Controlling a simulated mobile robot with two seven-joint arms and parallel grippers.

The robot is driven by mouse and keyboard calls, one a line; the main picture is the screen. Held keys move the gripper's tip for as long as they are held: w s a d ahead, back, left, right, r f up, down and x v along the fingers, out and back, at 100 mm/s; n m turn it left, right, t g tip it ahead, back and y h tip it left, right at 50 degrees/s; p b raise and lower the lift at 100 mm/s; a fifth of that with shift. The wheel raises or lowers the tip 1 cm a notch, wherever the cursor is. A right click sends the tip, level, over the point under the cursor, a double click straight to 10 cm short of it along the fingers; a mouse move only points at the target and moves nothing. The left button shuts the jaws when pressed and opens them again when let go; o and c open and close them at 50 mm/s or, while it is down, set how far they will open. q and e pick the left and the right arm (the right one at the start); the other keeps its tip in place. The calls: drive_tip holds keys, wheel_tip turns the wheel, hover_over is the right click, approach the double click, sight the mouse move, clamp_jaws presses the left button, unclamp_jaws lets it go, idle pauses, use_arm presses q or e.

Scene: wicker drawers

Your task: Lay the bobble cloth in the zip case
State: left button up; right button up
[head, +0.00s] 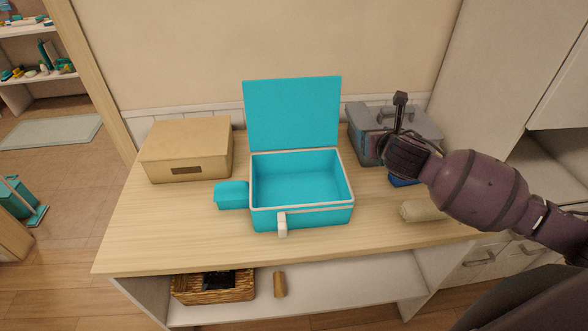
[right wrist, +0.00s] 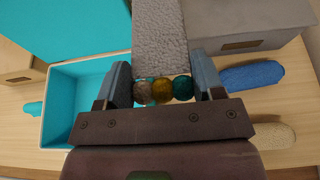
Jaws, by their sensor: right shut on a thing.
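The turquoise zip case (head: 301,216) stands open and empty in the middle of the table, its lid (head: 292,113) upright at the back. My right gripper (head: 396,132) is in the air right of the case, in front of the grey box. In the right wrist view, my right gripper (right wrist: 163,88) is shut on the bobble cloth (right wrist: 162,48), a grey textured strip with brown, gold and teal bobbles between the fingers. The case (right wrist: 85,110) shows to the left, below the cloth. The cloth cannot be made out clearly in the head view. My left gripper is not in view.
A wooden box (head: 188,150) stands at the back left. A grey box with a handle (head: 368,130) is at the back right. A blue roll (right wrist: 252,77) and a beige roll (head: 421,210) lie at right. A turquoise block (head: 231,195) sits against the case's left side. The front left table is clear.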

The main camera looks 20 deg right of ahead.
drive_tip(key=shift+w+d, duration=0.2)
drive_tip(key=shift+w, duration=0.15)
drive_tip(key=shift+s+f, duration=0.1)
drive_tip(key=shift+f, duration=0.1)
drive_tip(key=b, duration=0.2)
hover_over(359, 197)
wheel_tip(359, 197, down, 14)
drive_tip(key=shift+d+f, duration=0.1)
drive_tip(key=shift+f, duration=0.8)
wheel_tip(359, 197, down, 4)
drive_tip(key=shift+r+b, duration=0.15)
drive_tip(key=shift+b, duration=0.25)
drive_tip(key=shift+c, duration=1.1)
drive_tip(key=o, duration=1.1)
drive_tip(key=shift+r, duration=0.1)
